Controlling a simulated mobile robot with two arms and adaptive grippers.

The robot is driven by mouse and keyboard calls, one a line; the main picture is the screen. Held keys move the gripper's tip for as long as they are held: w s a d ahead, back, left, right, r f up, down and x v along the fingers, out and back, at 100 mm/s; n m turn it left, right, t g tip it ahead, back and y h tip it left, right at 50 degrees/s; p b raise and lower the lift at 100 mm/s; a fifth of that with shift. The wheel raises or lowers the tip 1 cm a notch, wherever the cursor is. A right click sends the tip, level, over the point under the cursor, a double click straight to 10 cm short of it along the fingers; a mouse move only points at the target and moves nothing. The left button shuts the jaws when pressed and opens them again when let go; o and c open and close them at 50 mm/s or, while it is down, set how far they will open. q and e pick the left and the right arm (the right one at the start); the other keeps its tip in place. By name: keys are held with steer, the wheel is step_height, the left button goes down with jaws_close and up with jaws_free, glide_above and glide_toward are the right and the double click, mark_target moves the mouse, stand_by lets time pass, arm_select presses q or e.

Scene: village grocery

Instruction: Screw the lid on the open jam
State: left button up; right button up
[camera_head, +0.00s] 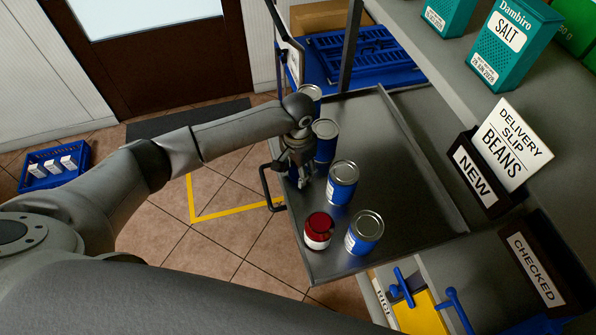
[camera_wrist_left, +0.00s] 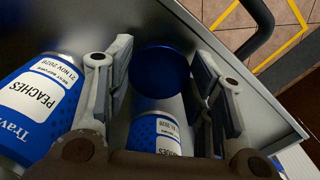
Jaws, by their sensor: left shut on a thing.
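A jar with a dark red top and a white label (camera_head: 319,230) stands upright near the front corner of the metal tray (camera_head: 408,226). I cannot tell from here whether the red top is a lid or bare jam. My left gripper (camera_head: 303,180) points down over the tray's left edge, behind and apart from the jar. In the left wrist view, its fingers (camera_wrist_left: 160,85) are either side of a round blue thing (camera_wrist_left: 163,72), which I cannot surely tell to be a lid. The gripper is shut on it. My right gripper is out of view.
Blue cans with silver tops stand close by: one beside the jar (camera_head: 364,233), one behind it (camera_head: 342,183), another behind my gripper (camera_head: 325,145). A peaches can (camera_wrist_left: 35,110) is close to the left finger. A black handle (camera_head: 266,184) projects at the tray's left edge.

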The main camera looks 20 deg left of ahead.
arm_select(q)
steer(key=s+d+r+b, duration=0.2)
steer(key=s+d+r, duration=0.1)
steer(key=s+r, duration=0.9)
steer(key=shift+s+d, duration=0.25)
steer(key=shift+s, duration=0.55)
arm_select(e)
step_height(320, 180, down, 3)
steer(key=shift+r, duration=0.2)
arm_select(q)
steer(key=a+r+n, duration=0.6)
steer(key=a, duration=0.1)
steer(key=shift+a+r, duration=0.15)
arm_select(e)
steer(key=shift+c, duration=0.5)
